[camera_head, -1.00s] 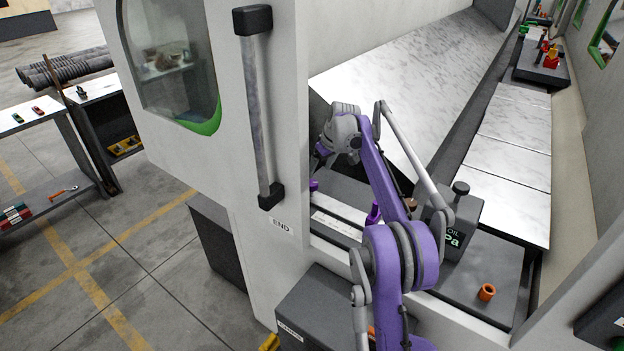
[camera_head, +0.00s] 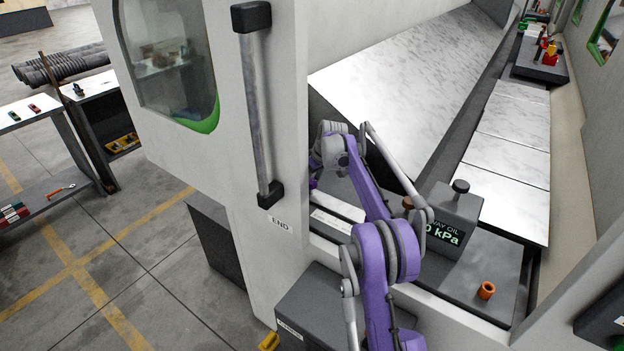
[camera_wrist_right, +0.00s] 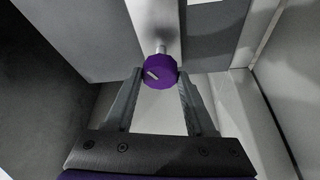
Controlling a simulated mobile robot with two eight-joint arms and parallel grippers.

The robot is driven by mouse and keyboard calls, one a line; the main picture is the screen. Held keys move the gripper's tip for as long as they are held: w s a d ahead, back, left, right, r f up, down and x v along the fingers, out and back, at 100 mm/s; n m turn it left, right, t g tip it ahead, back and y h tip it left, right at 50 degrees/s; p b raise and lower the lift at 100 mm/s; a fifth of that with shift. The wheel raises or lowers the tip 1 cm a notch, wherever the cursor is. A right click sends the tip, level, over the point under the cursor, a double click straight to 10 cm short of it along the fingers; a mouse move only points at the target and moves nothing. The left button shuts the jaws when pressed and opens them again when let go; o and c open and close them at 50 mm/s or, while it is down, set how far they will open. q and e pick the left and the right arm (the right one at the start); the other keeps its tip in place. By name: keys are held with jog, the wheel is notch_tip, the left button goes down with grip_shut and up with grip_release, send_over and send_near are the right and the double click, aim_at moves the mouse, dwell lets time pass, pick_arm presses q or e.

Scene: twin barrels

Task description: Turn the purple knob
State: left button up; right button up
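The purple knob (camera_wrist_right: 160,71) shows in the right wrist view on a short stem from a grey block, with a pale slanted mark on its face. My right gripper (camera_wrist_right: 159,74) is open, its two fingertips on either side of the knob. A gap shows at each side; I cannot tell whether either finger touches. In the head view my purple right arm reaches behind the white door post, and its gripper is hidden there. A small purple piece (camera_head: 314,184) shows beside the post; I cannot tell if it is the knob. My left gripper is not in view.
The white door post with its long handle (camera_head: 257,110) stands left of my arm. A grey gauge box (camera_head: 448,222) reading "WAY OIL" and "0 kPa" stands right of it, near an orange ring (camera_head: 487,290). Pale machine covers (camera_head: 510,130) lie beyond.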

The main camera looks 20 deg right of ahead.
grip_shut()
jog(key=m+h, duration=0.1)
jog(key=m, duration=0.3)
jog(key=shift+a+m+h, duration=0.1)
jog(key=shift+m+h, duration=0.3)
jog(key=o, duration=0.5)
grip_release()
jog(key=shift+o, duration=0.2)
jog(key=v, duration=1)
jog(key=shift+s+r, duration=0.2)
jog(key=shift+r, duration=0.15)
